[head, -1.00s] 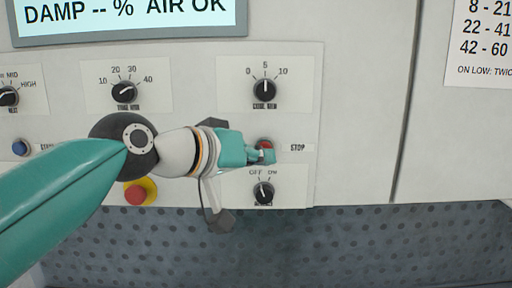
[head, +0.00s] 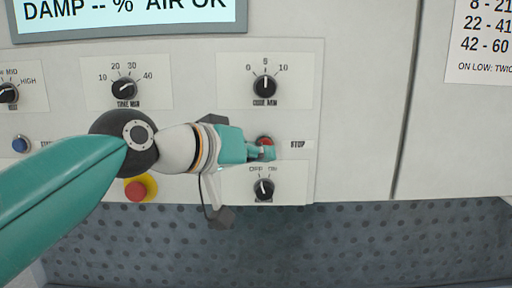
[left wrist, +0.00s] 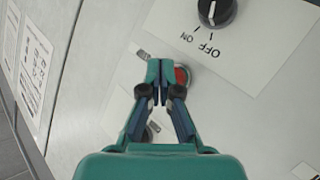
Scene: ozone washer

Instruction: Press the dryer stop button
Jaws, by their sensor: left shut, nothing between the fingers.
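The dryer stop button (head: 265,142) is a red round button on the pale panel, with a STOP label (head: 298,144) to its right. My left gripper (head: 268,153) is shut and empty, its fingertips just in front of the button's lower edge in the head view. In the left wrist view, the closed fingertips (left wrist: 160,68) partly cover the red button (left wrist: 181,76), which shows to their right. I cannot tell whether the fingertips touch it. My right gripper is not in view.
An OFF/ON knob (head: 263,189) sits below the button and a COOL MIN knob (head: 265,87) above it. A red emergency-style button on yellow (head: 138,190) and a blue button (head: 20,145) are further left. A perforated dark surface (head: 350,245) lies below the panel.

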